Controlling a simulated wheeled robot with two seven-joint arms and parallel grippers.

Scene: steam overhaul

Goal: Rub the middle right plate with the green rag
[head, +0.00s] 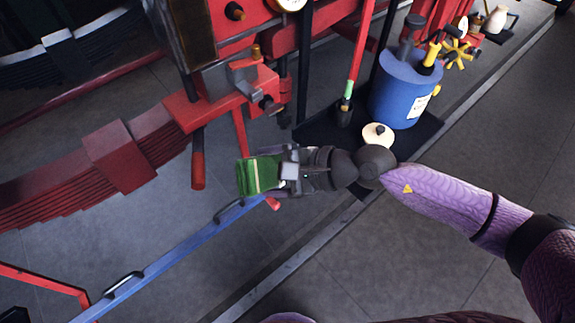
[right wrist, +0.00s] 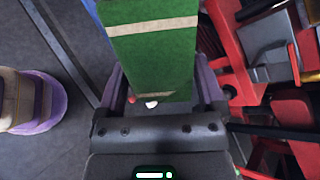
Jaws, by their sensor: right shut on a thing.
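My right gripper (head: 284,172) is shut on the green rag (head: 257,176), which has a pale stripe and sticks out beyond the fingers to the left in the head view. In the right wrist view the rag (right wrist: 152,52) stands out between the two purple-sided fingers (right wrist: 162,92). It is held in the air, and I see no contact with any surface. I cannot make out a plate that is clearly the middle right one. My left gripper is not in view.
A red frame with a bracket and clamp (head: 245,80) stands just above the rag. A dark red leaf spring (head: 110,165) lies left. A blue canister (head: 405,88) stands on a black tray (head: 420,138). A blue bar (head: 165,262) runs below left. Grey floor is open at lower right.

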